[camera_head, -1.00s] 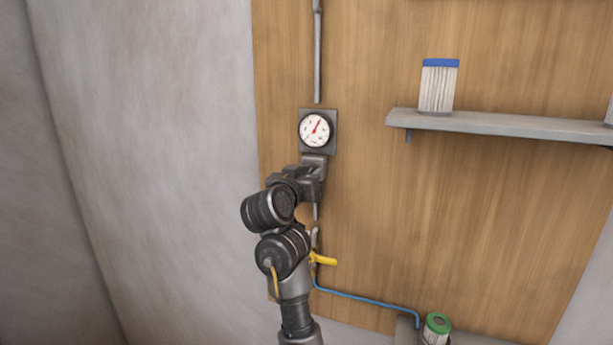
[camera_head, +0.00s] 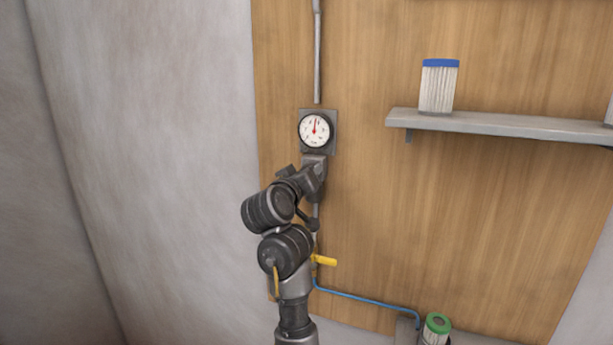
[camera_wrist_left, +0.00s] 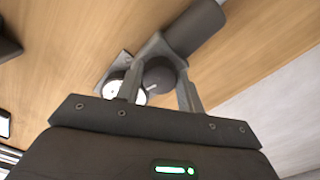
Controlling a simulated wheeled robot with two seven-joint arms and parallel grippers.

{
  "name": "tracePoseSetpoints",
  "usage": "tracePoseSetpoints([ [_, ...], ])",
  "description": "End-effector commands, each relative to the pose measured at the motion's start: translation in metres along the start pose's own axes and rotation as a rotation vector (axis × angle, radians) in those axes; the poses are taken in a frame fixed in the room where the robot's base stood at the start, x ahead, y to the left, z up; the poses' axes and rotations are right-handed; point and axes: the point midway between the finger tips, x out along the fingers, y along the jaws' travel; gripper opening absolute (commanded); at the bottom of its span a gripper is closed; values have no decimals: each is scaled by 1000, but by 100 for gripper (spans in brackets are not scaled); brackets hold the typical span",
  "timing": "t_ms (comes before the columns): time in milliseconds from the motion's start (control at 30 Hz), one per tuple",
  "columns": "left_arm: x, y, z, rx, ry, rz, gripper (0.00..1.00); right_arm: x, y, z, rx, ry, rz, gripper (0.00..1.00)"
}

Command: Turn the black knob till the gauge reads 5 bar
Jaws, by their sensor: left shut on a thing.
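The round white gauge (camera_head: 314,130) with a red needle sits on a dark square plate on the wooden panel. In the head view its needle points almost straight up; the numbers are too small to read. The black knob (camera_wrist_left: 159,74) shows in the wrist view between the fingers of my left gripper (camera_wrist_left: 161,88), which is shut on it. In the head view my left gripper (camera_head: 316,168) is just below the gauge and hides the knob. Part of the gauge face (camera_wrist_left: 112,88) also shows behind a finger in the wrist view. My right gripper is not in view.
A yellow lever (camera_head: 325,261) and a blue hose (camera_head: 365,299) are below the gripper. A grey shelf (camera_head: 490,123) holds a blue-topped filter (camera_head: 438,86) to the right. A green-topped filter (camera_head: 437,328) stands at the bottom. A grey pipe (camera_head: 317,55) runs above the gauge.

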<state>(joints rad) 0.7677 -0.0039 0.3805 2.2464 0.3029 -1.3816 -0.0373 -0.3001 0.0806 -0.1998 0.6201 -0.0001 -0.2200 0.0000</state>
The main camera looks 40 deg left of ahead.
Motion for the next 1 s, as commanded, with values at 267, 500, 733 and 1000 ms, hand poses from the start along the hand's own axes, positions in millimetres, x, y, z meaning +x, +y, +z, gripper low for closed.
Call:
tracePoseSetpoints([
  [267,0,0,1,0,-3,0,15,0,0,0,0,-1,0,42],
  [500,0,0,0,1,-1,0,59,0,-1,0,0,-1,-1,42],
  [733,0,0,0,1,0,-1,59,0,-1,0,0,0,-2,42],
  [1000,-15,-2,-4,9,8,-4,59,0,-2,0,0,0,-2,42],
])
